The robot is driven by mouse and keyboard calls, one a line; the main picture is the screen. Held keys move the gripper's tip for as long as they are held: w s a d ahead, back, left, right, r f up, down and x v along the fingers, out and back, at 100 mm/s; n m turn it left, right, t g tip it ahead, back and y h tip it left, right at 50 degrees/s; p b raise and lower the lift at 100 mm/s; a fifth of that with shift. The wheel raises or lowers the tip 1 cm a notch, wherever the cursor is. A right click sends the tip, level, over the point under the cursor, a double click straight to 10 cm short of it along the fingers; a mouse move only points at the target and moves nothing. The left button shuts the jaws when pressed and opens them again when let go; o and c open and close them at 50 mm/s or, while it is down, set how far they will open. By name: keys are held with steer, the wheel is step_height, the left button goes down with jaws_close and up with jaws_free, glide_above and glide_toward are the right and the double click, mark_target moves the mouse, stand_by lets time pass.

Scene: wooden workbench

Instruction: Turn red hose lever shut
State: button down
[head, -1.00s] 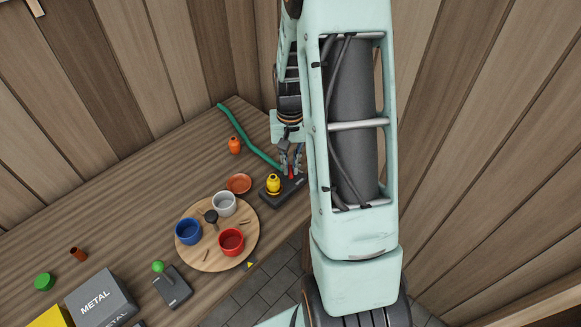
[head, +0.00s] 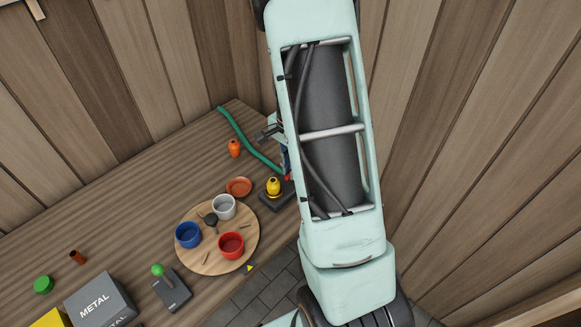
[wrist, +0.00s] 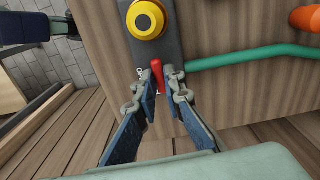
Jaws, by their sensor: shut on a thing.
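The red lever (wrist: 157,76) shows in the wrist view between the fingertips of my gripper (wrist: 156,82), which is shut on it. The lever stands roughly crosswise to the green hose (wrist: 250,54), which runs off to the right. The lever sits by the edge of a dark base plate (wrist: 172,38). In the head view, only a small red bit of the lever (head: 287,178) shows beside my arm, which hides most of the gripper. The green hose (head: 240,136) runs up the bench to its back edge.
A yellow button (wrist: 146,19) stands on the same base plate, close to the fingers. An orange bottle (head: 234,148) stands beside the hose. A round wooden board (head: 190,257) with cups, a green-knobbed lever (head: 158,269) and a metal box (head: 97,300) are farther left.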

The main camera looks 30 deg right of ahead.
steer(key=shift+m, duration=0.4)
steer(key=c, duration=2)
jaws_free()
steer(key=shift+r, duration=0.15)
step_height(320, 180, up, 12)
steer(key=shift+f, duration=0.1)
